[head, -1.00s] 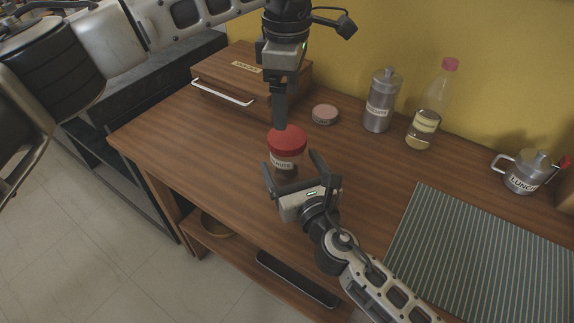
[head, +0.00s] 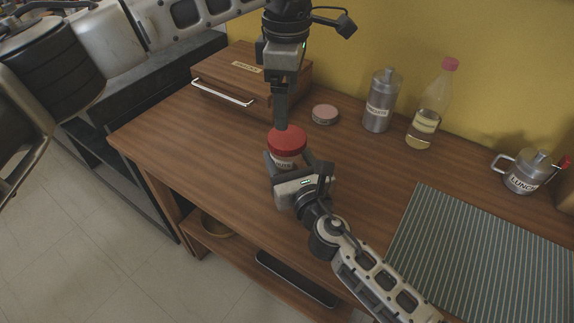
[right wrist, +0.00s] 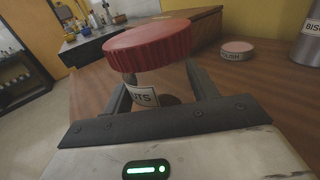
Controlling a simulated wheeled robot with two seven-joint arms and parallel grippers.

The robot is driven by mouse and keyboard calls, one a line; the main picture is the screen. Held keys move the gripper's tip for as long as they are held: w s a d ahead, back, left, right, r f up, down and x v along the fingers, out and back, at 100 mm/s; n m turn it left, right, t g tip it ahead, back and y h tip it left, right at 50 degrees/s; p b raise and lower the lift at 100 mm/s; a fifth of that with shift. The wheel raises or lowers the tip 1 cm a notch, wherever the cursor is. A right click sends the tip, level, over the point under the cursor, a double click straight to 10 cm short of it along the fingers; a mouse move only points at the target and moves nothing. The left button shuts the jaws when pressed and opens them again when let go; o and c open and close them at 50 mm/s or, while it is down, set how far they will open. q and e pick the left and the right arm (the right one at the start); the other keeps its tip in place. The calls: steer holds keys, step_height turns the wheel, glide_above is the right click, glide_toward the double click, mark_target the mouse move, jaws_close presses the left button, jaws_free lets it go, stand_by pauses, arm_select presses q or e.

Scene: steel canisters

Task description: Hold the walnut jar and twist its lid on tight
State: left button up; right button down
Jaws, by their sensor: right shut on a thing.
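The walnut jar (head: 283,163) stands on the wooden counter, a clear jar with a white label partly reading "UTS" (right wrist: 143,96). Its ribbed red lid (head: 287,139) sits on top and looks large in the right wrist view (right wrist: 150,47). My right gripper (head: 288,172) is shut on the jar body below the lid, one finger on each side; the fingers also show in the right wrist view (right wrist: 160,90). My left gripper (head: 281,126) points straight down from above, its tips at the lid's far edge in the head view. Its fingers overlap, so their opening is hidden.
A wooden box (head: 230,78) with a white handle stands behind left. A small pink-lidded tin (head: 325,114), a steel canister (head: 379,103), a bottle (head: 426,115) and a steel mug (head: 523,174) line the back. A striped mat (head: 485,250) lies at right. The left counter is clear.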

mark_target(287, 136)
arm_select(q)
steer(key=n, duration=0.9)
steer(key=shift+n, duration=0.4)
steer(key=n, duration=0.8)
steer(key=shift+f, duration=4.05)
